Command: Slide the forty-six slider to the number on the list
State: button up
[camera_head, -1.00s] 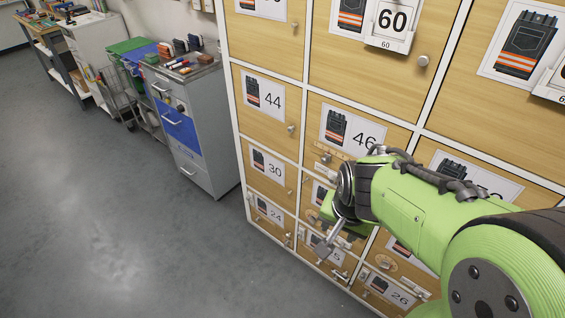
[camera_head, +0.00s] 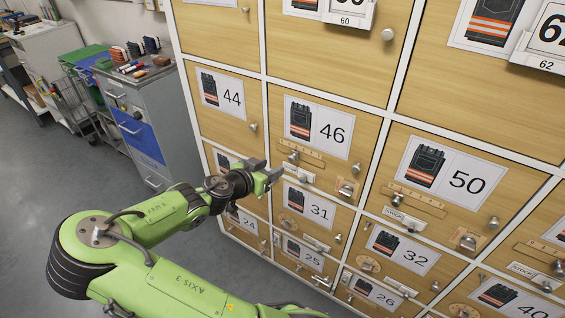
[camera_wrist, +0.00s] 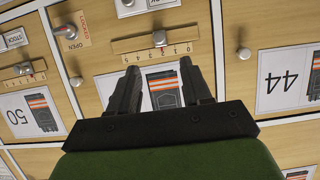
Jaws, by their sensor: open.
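The forty-six slider knob (camera_head: 293,157) sits on a wooden scale strip (camera_head: 315,160) below the door's 46 card (camera_head: 318,128). In the wrist view, upside down, the knob (camera_wrist: 159,38) stands near the middle of the strip (camera_wrist: 185,46); I cannot read its number surely. My gripper (camera_head: 267,175) is just left of and below the slider in the head view. In the wrist view its open, empty fingers (camera_wrist: 160,68) point toward the strip, with the knob ahead of the gap, apart from them. The fingers partly cover the 46 card. I cannot make out a list.
Door 46 has a round knob (camera_head: 356,168) and a lock lever (camera_head: 346,189). A STOCK plate (camera_head: 298,174) is under the strip. Doors 44 (camera_head: 232,98) and 50 (camera_head: 467,182) flank it. A grey cabinet (camera_head: 145,125) stands left; open floor lies front left.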

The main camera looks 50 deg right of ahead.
aim_at(290, 159)
jog(key=b+x, duration=0.1)
jog(key=x, duration=0.9)
jog(key=shift+d+f, duration=0.25)
grip_shut()
